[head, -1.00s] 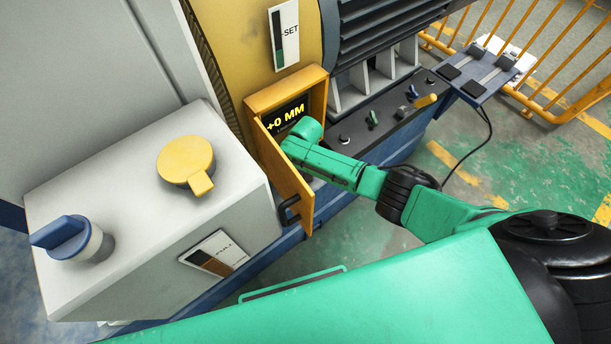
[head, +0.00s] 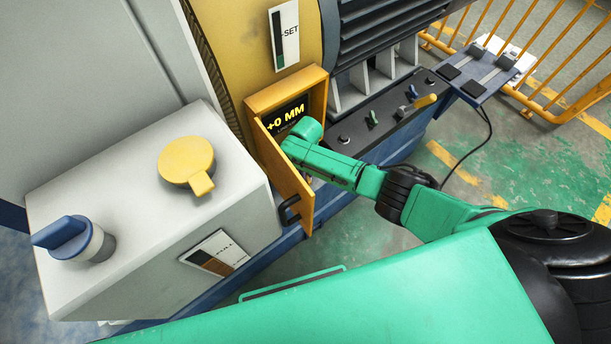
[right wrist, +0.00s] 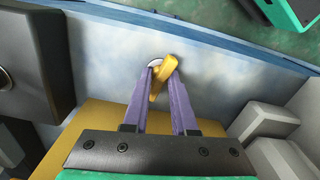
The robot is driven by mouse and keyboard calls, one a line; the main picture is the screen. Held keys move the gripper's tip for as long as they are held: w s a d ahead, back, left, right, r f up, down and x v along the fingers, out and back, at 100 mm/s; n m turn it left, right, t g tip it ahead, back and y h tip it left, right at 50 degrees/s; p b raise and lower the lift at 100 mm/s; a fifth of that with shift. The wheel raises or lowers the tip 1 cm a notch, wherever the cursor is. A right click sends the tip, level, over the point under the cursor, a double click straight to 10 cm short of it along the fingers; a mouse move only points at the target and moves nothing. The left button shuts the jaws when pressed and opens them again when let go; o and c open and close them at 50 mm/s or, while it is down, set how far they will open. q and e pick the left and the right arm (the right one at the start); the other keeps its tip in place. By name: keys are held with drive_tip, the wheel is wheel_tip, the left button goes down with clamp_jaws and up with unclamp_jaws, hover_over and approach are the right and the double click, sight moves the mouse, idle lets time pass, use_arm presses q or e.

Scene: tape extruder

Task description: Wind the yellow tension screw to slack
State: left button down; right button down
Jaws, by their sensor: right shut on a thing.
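The yellow tension screw (right wrist: 163,72) shows in the right wrist view as a yellow winged handle on a round pale base, set in a grey-blue panel. My right gripper (right wrist: 160,79) has its two purple fingers shut on the handle, one on each side. In the head view my right arm reaches into the open orange box (head: 252,100), and the arm and the box door hide the screw and the fingertips. My left gripper is not in view.
The orange box's display (head: 287,117) reads +0 MM. Its open door (head: 283,178) stands close to my arm. A grey housing (head: 130,215) at left carries a yellow knob (head: 186,160), a blue knob (head: 68,238) and a gauge plate (head: 216,254). A switch panel (head: 390,110) lies behind.

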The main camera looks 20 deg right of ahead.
drive_tip(key=n, duration=0.4)
drive_tip(key=shift+n, duration=0.4)
drive_tip(key=n, duration=0.3)
drive_tip(key=shift+n, duration=0.9)
drive_tip(key=n+b, duration=0.1)
drive_tip(key=n, duration=0.3)
drive_tip(key=shift+n, duration=0.4)
